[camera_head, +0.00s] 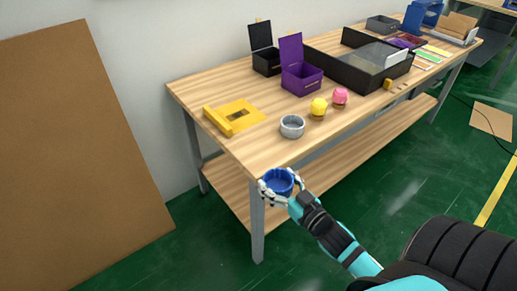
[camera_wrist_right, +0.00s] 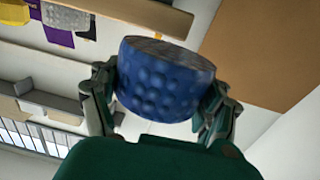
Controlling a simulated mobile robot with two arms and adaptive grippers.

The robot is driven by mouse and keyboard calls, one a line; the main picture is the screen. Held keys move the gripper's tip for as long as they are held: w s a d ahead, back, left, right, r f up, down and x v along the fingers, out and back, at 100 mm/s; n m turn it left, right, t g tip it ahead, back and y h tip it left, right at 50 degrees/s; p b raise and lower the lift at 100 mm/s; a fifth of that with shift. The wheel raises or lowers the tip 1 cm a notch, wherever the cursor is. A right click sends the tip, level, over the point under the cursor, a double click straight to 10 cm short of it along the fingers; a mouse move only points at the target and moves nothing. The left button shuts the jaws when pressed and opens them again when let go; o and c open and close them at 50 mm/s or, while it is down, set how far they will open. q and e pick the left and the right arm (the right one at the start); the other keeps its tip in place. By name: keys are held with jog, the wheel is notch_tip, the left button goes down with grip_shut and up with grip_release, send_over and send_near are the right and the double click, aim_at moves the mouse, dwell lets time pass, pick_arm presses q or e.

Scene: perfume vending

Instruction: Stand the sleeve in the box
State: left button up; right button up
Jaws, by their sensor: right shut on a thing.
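My right gripper (camera_head: 279,187) is shut on a blue round sleeve (camera_head: 279,181) with a dimpled wall. It holds it off the table, by the front left corner. In the wrist view the blue sleeve (camera_wrist_right: 165,80) sits between both fingers of the right gripper (camera_wrist_right: 160,95). A similar grey sleeve (camera_head: 292,127) stands on the table. A purple box (camera_head: 302,81) with its lid raised stands farther back. A black box (camera_head: 266,61) with a raised lid stands behind it. My left gripper is not in view.
A yellow holder (camera_head: 234,117) lies at the table's left end. Yellow (camera_head: 318,107) and pink (camera_head: 340,97) topped small items stand right of the grey sleeve. A large black open tray (camera_head: 345,76) fills the middle back. The wooden tabletop (camera_head: 262,152) is clear near the front left corner.

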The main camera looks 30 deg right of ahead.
jog(key=h, duration=0.1)
send_near(260, 148)
jog(key=s+d+r, duration=0.3)
jog(key=s+r, duration=0.1)
jog(key=w+d+r+m+h+b, duration=0.1)
jog(key=w+d+r, duration=0.2)
jog(key=d, duration=0.6)
jog(key=shift+w+d+r+m+h, duration=0.25)
jog(key=shift+r+m+h, duration=0.15)
jog(key=w+a, duration=0.3)
jog(key=w+a+f, duration=0.1)
jog(key=w+a, duration=0.2)
jog(key=a, duration=0.1)
jog(key=w+a+p, duration=0.1)
jog(key=w+a, duration=0.2)
jog(key=shift+w+a+f, duration=0.15)
jog(key=shift+a, duration=0.2)
jog(key=shift+w+a+f, duration=0.3)
jog(key=shift+a+f, duration=0.1)
jog(key=shift+f, duration=0.2)
jog(key=shift+w+a+f, duration=0.35)
jog(key=shift+a+f, duration=0.05)
jog(key=shift+f, duration=0.2)
jog(key=shift+f+p, duration=0.35)
jog(key=shift+f, duration=0.1)
jog(key=shift+f, duration=0.1)
